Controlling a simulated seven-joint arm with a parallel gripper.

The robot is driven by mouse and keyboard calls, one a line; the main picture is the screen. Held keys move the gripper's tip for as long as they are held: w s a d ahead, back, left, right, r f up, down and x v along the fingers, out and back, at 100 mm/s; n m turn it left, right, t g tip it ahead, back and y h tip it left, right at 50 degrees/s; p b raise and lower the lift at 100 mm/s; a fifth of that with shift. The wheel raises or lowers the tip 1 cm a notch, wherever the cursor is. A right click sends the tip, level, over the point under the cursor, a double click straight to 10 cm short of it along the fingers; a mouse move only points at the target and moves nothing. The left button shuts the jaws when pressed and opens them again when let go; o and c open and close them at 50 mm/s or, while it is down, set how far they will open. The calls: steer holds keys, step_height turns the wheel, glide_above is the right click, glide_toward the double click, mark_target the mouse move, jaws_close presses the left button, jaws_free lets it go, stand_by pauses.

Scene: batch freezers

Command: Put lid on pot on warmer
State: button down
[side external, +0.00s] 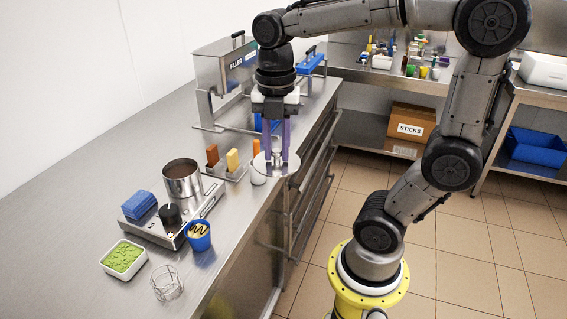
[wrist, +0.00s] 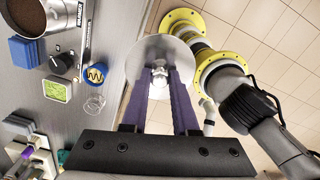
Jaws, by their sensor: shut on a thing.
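The lid (side external: 287,171) is a flat, round metal disc with a small knob on top. My gripper (side external: 277,160) is shut on the lid's knob and holds it near the counter's front edge. The lid (wrist: 153,54) also shows in the wrist view, beyond the purple fingers of my gripper (wrist: 159,77). The pot (side external: 183,183) is a steel vessel with dark brown contents and an open top. It stands on the flat metal warmer (side external: 206,206), to the left of the lid. In the wrist view the pot (wrist: 63,12) is at the top left, partly cut off.
A blue block (side external: 138,204), a black knob (side external: 169,215) and a blue cup (side external: 199,236) are at the warmer. A white tub of green stuff (side external: 123,259) and a wire holder (side external: 167,284) stand in front.

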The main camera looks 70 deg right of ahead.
steer(key=w+r, duration=0.2)
steer(key=w, duration=0.9)
steer(key=w+r, duration=0.2)
steer(key=w, duration=0.9)
step_height(320, 180, down, 10)
steer(key=w+a, duration=0.1)
steer(key=w, duration=0.1)
steer(key=shift+w, duration=0.4)
steer(key=shift+a+f, duration=0.1)
steer(key=shift+f, duration=0.4)
steer(key=shift+c, duration=0.6)
jaws_free()
steer(key=shift+r, duration=0.15)
